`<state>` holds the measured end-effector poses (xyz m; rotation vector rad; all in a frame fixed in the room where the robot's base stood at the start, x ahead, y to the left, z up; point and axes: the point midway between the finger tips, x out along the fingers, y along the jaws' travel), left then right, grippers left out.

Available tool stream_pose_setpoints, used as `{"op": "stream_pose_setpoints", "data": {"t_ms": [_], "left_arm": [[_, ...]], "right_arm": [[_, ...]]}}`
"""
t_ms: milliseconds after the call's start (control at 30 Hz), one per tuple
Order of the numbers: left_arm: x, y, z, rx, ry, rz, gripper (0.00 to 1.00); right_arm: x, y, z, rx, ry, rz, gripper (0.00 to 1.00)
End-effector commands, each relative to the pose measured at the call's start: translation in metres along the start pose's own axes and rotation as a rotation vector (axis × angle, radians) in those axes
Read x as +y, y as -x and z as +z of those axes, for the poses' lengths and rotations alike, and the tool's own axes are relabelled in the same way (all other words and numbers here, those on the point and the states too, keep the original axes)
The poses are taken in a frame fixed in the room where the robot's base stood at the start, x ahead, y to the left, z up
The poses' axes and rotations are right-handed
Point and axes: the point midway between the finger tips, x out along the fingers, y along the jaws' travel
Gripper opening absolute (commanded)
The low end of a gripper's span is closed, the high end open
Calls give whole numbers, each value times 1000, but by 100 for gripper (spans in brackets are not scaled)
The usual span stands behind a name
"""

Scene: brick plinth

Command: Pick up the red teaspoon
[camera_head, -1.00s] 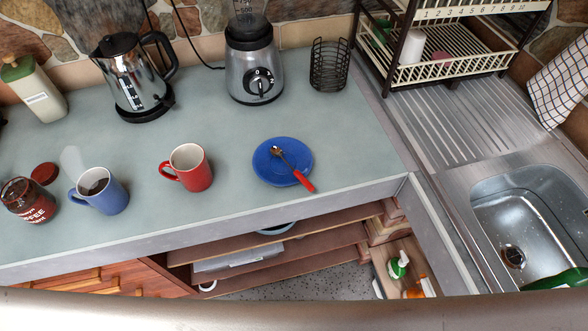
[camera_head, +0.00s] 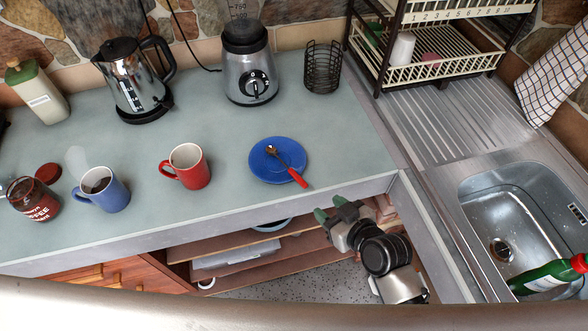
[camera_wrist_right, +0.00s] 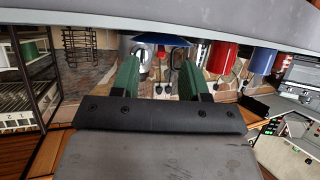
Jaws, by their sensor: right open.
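The red teaspoon (camera_head: 293,172) has a red handle and a metal bowl. It lies on the blue saucer (camera_head: 262,175), its handle sticking out over the rim toward the front edge of the counter. My right gripper (camera_head: 336,209) is in front of the counter edge, below and to the right of the saucer, with green fingertips. In the right wrist view my right gripper (camera_wrist_right: 158,75) is open with nothing between its green fingers. There the saucer (camera_wrist_right: 150,38) shows partly above the counter edge. My left gripper is not in view.
A red mug (camera_head: 188,166) and a blue mug (camera_head: 104,190) stand left of the saucer. A blender (camera_head: 249,75), kettle (camera_head: 132,80) and wire holder (camera_head: 322,68) stand behind. The sink (camera_head: 520,215), holding a green bottle (camera_head: 550,277), is at right. Counter around the saucer is clear.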

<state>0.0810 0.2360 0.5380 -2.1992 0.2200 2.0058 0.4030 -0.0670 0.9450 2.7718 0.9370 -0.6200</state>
Motion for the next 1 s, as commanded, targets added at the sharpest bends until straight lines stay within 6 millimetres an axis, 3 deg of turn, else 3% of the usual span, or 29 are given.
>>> {"op": "stream_pose_setpoints", "data": {"t_ms": [67, 200, 400, 667, 1000], "left_arm": [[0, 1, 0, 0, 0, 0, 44], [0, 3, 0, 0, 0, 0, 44], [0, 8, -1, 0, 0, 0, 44], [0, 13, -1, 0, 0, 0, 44], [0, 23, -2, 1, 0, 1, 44]], "right_arm": [[-4, 7, -19, 36, 20, -14, 45], [-6, -1, -30, 55, 28, -21, 45], [-6, -33, -31, 54, 26, -19, 45], [-6, -52, -32, 53, 26, -19, 45], [-6, -93, -34, 52, 27, -18, 45]]}}
